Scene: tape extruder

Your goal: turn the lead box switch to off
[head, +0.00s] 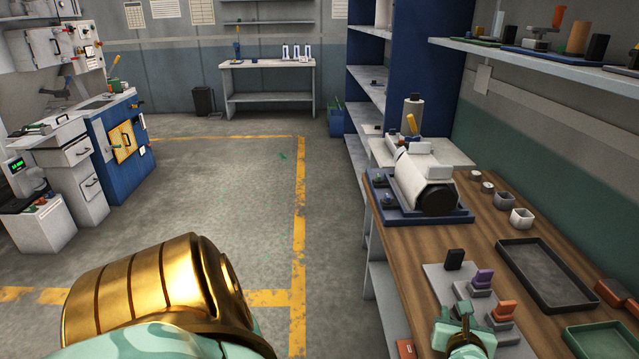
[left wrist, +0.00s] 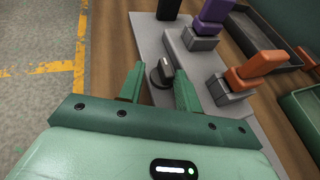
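A small dark rotary knob (left wrist: 162,73) with a pale mark on top sits on the grey panel (left wrist: 150,34), seen in the left wrist view. The grey panel also shows in the head view (head: 441,279) on the wooden bench. My left gripper (left wrist: 158,70) is open, its two green fingers on either side of the knob with visible gaps. In the head view the left gripper (head: 464,335) is low over the panel's near part, and the knob cannot be made out clearly there. My right gripper is not in view.
Black (head: 453,259), purple (head: 483,279) and orange (head: 503,310) handled blocks stand on the panel close by. A dark tray (head: 545,275) lies to the right, and a white machine on a blue base (head: 420,215) stands behind. Open floor lies left of the bench.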

